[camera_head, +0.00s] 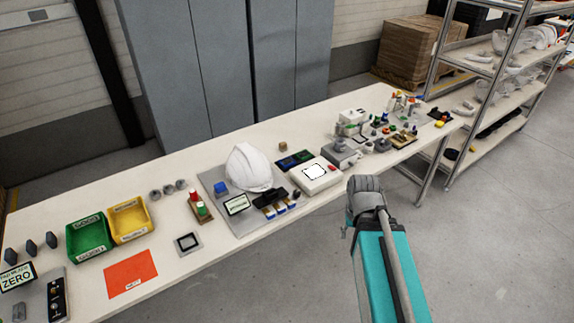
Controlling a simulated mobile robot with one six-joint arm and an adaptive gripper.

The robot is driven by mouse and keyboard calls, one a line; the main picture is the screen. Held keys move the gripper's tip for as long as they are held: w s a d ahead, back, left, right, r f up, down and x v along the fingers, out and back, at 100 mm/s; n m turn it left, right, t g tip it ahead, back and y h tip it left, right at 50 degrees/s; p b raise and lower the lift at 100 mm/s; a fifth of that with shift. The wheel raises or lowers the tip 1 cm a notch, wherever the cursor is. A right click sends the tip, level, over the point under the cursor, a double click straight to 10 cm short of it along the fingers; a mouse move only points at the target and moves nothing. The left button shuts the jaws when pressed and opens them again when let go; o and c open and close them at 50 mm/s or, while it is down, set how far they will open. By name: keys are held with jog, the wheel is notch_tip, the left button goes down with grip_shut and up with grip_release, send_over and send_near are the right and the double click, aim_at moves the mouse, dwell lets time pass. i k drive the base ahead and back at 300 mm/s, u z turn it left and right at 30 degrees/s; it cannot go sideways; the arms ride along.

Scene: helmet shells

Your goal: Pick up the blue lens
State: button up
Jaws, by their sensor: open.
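No object here can be told for certain as the blue lens. A dark flat piece with a bluish part (287,163) and a greenish part lies behind the white box, near the table's back edge. Several small blue-and-white pieces (281,208) stand at the mat's front edge. My teal and grey arm parts rise from the lower right, in front of the table. I see no gripper fingers, and nothing is seen held.
The long white table (180,270) runs from lower left to upper right. A white box (315,175) stands right of the helmet. Green (88,236) and yellow (129,221) bins stand at left. Crowded fixtures (365,130) fill the right end. Metal shelving (490,75) stands beyond.

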aim_at(288, 161)
jog(key=z, duration=0.35)
jog(key=i, duration=1.1)
jog(key=u, duration=0.4)
